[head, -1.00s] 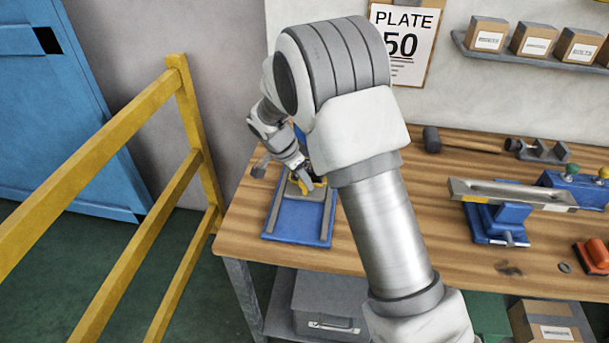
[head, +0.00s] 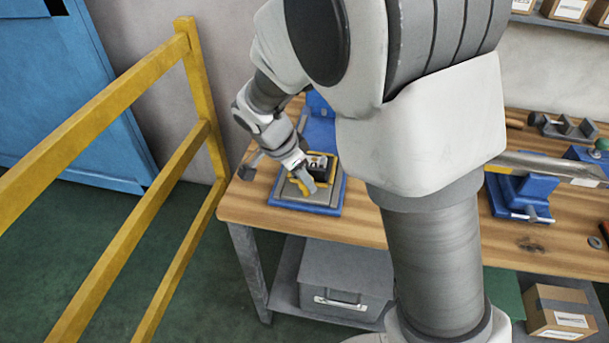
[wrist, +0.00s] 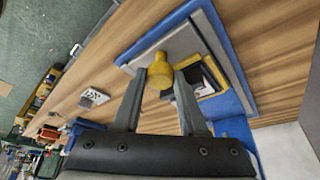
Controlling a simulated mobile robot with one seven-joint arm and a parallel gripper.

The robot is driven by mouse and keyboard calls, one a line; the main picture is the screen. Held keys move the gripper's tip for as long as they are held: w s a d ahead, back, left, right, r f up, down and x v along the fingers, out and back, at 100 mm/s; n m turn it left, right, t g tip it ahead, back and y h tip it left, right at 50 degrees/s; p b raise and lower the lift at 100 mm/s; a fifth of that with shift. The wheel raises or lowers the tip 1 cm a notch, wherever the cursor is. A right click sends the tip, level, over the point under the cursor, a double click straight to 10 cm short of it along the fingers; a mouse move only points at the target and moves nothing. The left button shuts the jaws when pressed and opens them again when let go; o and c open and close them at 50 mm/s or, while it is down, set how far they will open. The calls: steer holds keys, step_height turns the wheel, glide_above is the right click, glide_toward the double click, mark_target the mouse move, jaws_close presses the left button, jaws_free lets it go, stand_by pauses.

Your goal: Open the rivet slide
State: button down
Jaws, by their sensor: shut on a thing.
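The rivet slide's grey plate (head: 322,209) lies at the near end of its blue base (head: 341,196) on the bench's left corner. A round yellow knob (wrist: 160,66) stands on the plate. In the wrist view, my gripper (wrist: 160,77) has a finger on each side of the knob and is shut on it. Behind the knob is a dark opening with a yellow rim (wrist: 205,78), with something pale inside. In the head view, my gripper (head: 301,183) partly hides the knob and plate. My arm hides part of the bench.
A yellow railing (head: 200,85) stands left of the bench (head: 375,230). A blue fixture (head: 522,195) holding a metal bar is to the right. A grey box (head: 345,285) sits on the shelf below.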

steer(key=shift+c, duration=2.2)
jaws_free()
steer(key=shift+r, duration=0.1)
steer(key=p+v, duration=0.2)
steer(key=v, duration=1.5)
steer(key=shift+a, duration=0.2)
steer(key=shift+s, duration=0.1)
steer(key=s+d+r+n+t+y+p, duration=0.1)
steer(key=s+d+r+n+p, duration=0.1)
steer(key=s+d+n, duration=0.3)
steer(key=s+d+r+n+t+y+p, duration=0.2)
steer(key=s+d+r+n, duration=0.3)
steer(key=s+d, duration=0.5)
steer(key=d+n, duration=0.1)
steer(key=d, duration=0.4)
steer(key=shift+s+d+y, duration=0.2)
steer(key=shift+s+y, duration=0.1)
steer(key=shift+s, duration=0.1)
